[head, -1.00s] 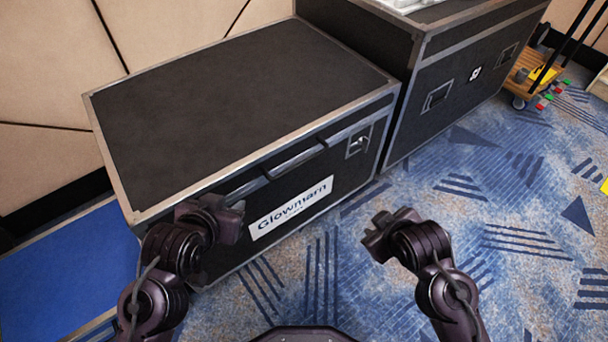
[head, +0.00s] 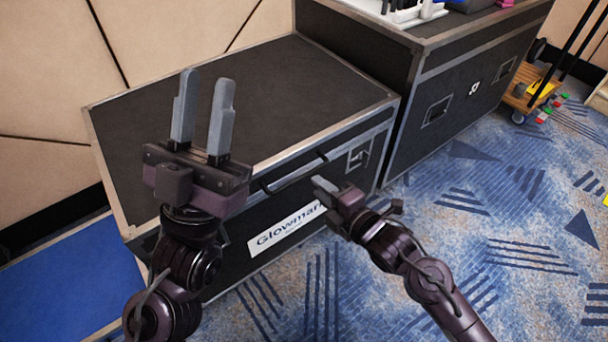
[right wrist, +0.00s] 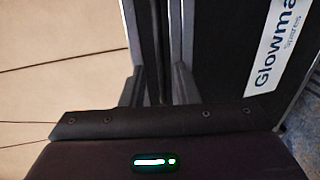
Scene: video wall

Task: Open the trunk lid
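The trunk is a black case with metal edges, and its lid (head: 270,95) is shut. A dark bar handle (head: 293,174) runs along the front near the lid's edge, above the white Glowmarn label (head: 282,235). My left gripper (head: 206,95) is open and empty, fingers pointing up in the head view, hiding part of the lid and front. My right gripper (head: 322,186) is close to the handle's right end and covers the label's end. In the right wrist view its two fingers (right wrist: 158,85) stand apart, facing the trunk's front edge. I cannot tell whether they touch the handle.
A taller black case (head: 450,85) stands right beside the trunk, with items on top. A blue panel (head: 75,275) lies to the left. A beige wall (head: 160,45) is behind. A wooden cart (head: 530,90) is at the far right. Patterned carpet (head: 500,220) is clear in front.

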